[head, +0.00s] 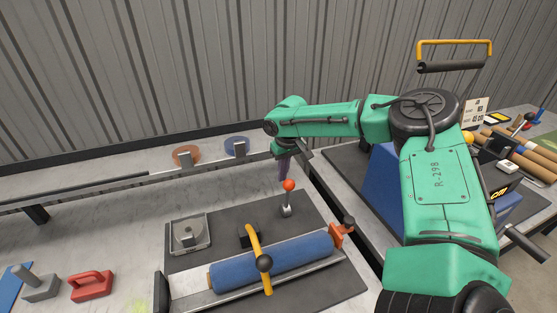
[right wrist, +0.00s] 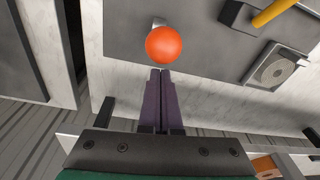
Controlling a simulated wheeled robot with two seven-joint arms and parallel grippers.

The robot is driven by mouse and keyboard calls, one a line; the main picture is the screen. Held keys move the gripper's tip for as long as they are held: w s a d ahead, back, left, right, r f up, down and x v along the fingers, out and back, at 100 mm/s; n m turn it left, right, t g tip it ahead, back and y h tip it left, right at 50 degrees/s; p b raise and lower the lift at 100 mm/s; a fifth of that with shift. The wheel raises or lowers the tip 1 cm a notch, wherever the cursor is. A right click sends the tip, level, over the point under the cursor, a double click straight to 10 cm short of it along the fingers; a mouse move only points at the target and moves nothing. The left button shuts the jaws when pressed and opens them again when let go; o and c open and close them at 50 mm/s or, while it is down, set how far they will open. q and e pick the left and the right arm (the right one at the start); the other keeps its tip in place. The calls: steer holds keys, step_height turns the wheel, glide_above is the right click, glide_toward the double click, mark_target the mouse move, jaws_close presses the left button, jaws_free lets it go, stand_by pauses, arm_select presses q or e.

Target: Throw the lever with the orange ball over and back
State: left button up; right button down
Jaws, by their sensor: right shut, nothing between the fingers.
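The lever's orange ball (head: 289,185) sits on top of a short metal stem, which stands nearly upright from a small base (head: 286,210) on the dark plate. In the right wrist view the orange ball (right wrist: 164,45) is just beyond the fingertips and hides most of the stem. My right gripper (head: 283,176) has purple fingers that point down beside the ball, on its far side in the head view. The fingers (right wrist: 160,73) are shut together and empty. I cannot tell whether they touch the ball. My left gripper is not in view.
A blue roll (head: 275,262) lies under a yellow handle (head: 254,250) in front of the lever. A grey square fixture (head: 190,235) stands to its left. A rail (head: 90,190) with tape rolls runs behind.

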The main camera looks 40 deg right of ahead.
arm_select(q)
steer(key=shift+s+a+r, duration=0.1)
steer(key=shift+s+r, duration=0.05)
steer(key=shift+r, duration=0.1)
arm_select(e)
steer(key=shift+s+a+r, duration=0.15)
steer(key=shift+s, duration=0.35)
steer(key=shift+w, duration=0.1)
